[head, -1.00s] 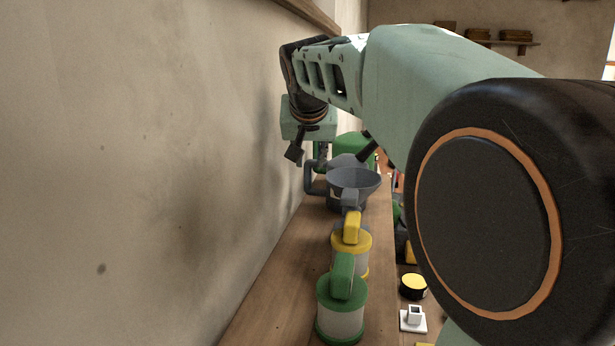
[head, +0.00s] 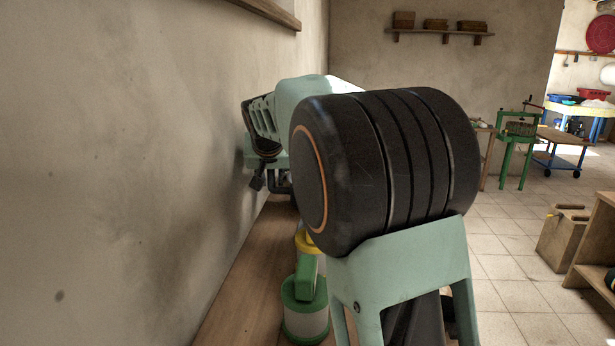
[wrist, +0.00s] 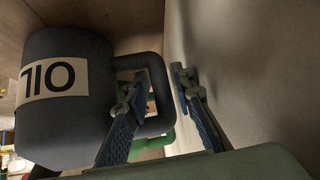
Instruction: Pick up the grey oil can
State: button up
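The grey oil can (wrist: 65,120), dark grey with a pale OIL label, fills the left of the wrist view. Its loop handle (wrist: 157,75) sticks out to the right. My gripper (wrist: 158,80) is open at the handle. One finger shows at the handle's opening, the other on its outer side by the wall, with the handle's upright bar between them. I cannot tell whether either finger touches it. In the head view my gripper (head: 262,178) is at the wall end of my arm, and my arm hides most of the can.
A green and cream can (head: 304,308) stands nearest on the wooden bench (head: 240,290), with a yellow-topped can (head: 306,241) behind it, partly hidden. The plaster wall (head: 120,170) runs close along the left. Open tiled floor (head: 510,270) lies to the right.

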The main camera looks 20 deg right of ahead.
jog(key=shift+c, duration=0.4)
grip_shut()
jog(key=shift+r, duration=0.2)
jog(key=shift+w, duration=0.1)
